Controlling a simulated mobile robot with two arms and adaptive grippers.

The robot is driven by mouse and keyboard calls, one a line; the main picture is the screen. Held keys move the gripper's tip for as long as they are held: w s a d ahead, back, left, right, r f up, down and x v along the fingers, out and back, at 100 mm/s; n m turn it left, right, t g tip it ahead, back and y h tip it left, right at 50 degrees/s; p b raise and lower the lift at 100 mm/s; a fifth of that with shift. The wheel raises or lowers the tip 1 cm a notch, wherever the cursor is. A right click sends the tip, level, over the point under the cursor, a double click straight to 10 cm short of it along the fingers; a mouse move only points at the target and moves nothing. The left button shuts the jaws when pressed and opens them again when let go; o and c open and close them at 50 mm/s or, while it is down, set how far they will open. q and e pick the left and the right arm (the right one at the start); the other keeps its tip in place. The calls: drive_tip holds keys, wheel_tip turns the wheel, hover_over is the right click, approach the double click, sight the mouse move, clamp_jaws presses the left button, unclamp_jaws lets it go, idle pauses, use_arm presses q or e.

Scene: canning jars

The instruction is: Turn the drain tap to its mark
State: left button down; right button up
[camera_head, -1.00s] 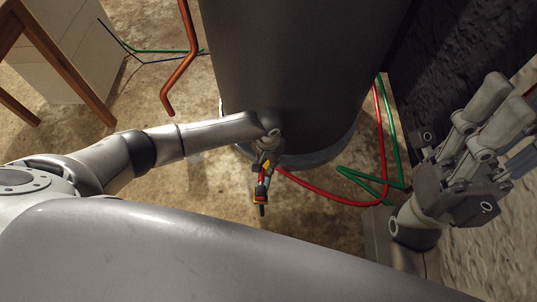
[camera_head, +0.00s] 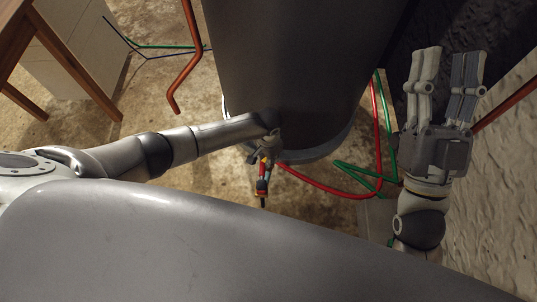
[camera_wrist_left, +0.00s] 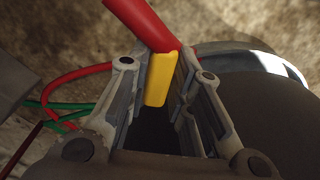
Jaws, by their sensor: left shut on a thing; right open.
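The drain tap (camera_head: 262,184) shows small in the head view, red, yellow and black, at the foot of a large dark tank (camera_head: 300,65). My left gripper (camera_head: 268,157) is at the tap, with its arm reaching in from the left. In the left wrist view the fingers of my left gripper (camera_wrist_left: 162,82) stand on either side of a yellow piece (camera_wrist_left: 159,78), joined to a thick red part (camera_wrist_left: 143,24). They are shut on this yellow piece. I cannot make out the mark. My right gripper (camera_head: 448,60) is open and empty at the right, fingers pointing up, away from the tap.
Red (camera_head: 335,190) and green (camera_head: 352,168) hoses lie on the floor right of the tap. A copper-coloured pipe (camera_head: 189,65) hangs left of the tank. A wooden table (camera_head: 73,65) and pale cabinet (camera_head: 85,42) stand far left. A rough wall (camera_head: 500,190) is close on the right.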

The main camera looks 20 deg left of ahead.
use_arm(q)
drive_tip(key=shift+m+p, duration=0.65)
drive_tip(key=shift+m, duration=0.55)
drive_tip(key=m+p, duration=0.1)
drive_tip(key=m, duration=0.2)
drive_tip(key=shift+w+a+m, duration=0.1)
drive_tip(key=shift+m, duration=1)
drive_tip(key=shift+w+m, duration=0.15)
drive_tip(key=shift+m, duration=1.25)
use_arm(e)
drive_tip(key=w+f+g+h, duration=0.2)
drive_tip(key=w+f+g, duration=0.2)
drive_tip(key=f+g, duration=0.3)
drive_tip(key=shift+d+f+h, duration=0.25)
drive_tip(key=shift+f+h, duration=0.15)
drive_tip(key=shift+f, duration=1.85)
drive_tip(key=shift+g, duration=0.3)
use_arm(q)
drive_tip(key=c, duration=1.3)
unclamp_jaws()
use_arm(e)
drive_tip(key=shift+f, duration=0.1)
